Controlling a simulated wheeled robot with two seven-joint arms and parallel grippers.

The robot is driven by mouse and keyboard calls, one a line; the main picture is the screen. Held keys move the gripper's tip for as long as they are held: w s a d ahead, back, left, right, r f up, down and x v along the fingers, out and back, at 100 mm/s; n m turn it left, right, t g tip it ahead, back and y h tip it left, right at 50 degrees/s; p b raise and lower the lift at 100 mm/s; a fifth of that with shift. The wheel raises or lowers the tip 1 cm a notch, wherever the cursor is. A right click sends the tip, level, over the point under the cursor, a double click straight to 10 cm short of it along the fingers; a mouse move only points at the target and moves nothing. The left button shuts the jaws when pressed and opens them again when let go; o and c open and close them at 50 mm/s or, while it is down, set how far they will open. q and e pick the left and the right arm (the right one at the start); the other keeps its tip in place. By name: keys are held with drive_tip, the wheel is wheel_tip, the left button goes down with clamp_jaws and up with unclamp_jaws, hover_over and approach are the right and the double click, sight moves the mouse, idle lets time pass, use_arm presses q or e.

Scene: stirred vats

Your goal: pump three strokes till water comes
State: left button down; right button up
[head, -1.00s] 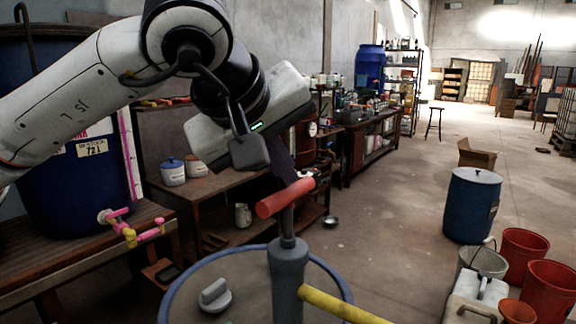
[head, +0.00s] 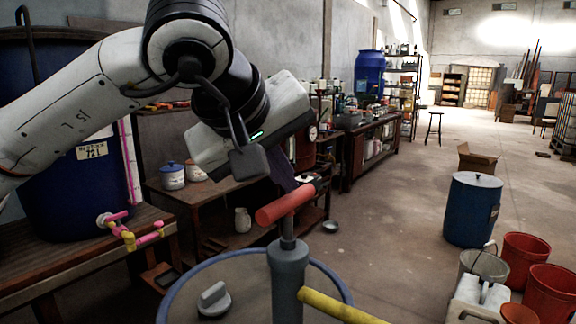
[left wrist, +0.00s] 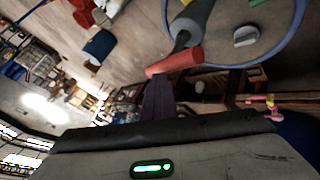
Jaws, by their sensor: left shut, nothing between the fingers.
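The pump stands on a round drum lid with a blue rim (head: 168,296). Its grey body (head: 289,285) is upright, with a red crossbar handle (head: 285,204) on a short exposed rod and a yellow pipe (head: 340,307) at its side. No water shows at the visible part of the pipe; its end is cut off. My left gripper (head: 300,180) is shut and empty, its dark fingers just behind the handle's far end. In the left wrist view the fingers (left wrist: 158,85) point at the red handle (left wrist: 176,62); I cannot tell whether they touch. My right gripper is out of view.
A grey cap (head: 213,298) sits on the drum lid. A large blue vat (head: 75,185) with a pink and yellow tap (head: 130,236) stands on a bench at left. A blue drum (head: 473,208) and red buckets (head: 524,252) stand at right. The middle floor is clear.

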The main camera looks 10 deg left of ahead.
sight(284, 199)
use_arm(q)
drive_tip(key=shift+f+b, duration=1.25)
drive_tip(key=shift+f, duration=0.55)
idle(0.8)
drive_tip(key=shift+r, duration=0.1)
drive_tip(key=shift+w+r+p, duration=0.1)
drive_tip(key=shift+r+p, duration=2.65)
drive_tip(key=shift+r, duration=1)
wheel_tip(284, 199, up, 6)
drive_tip(key=p, duration=0.5)
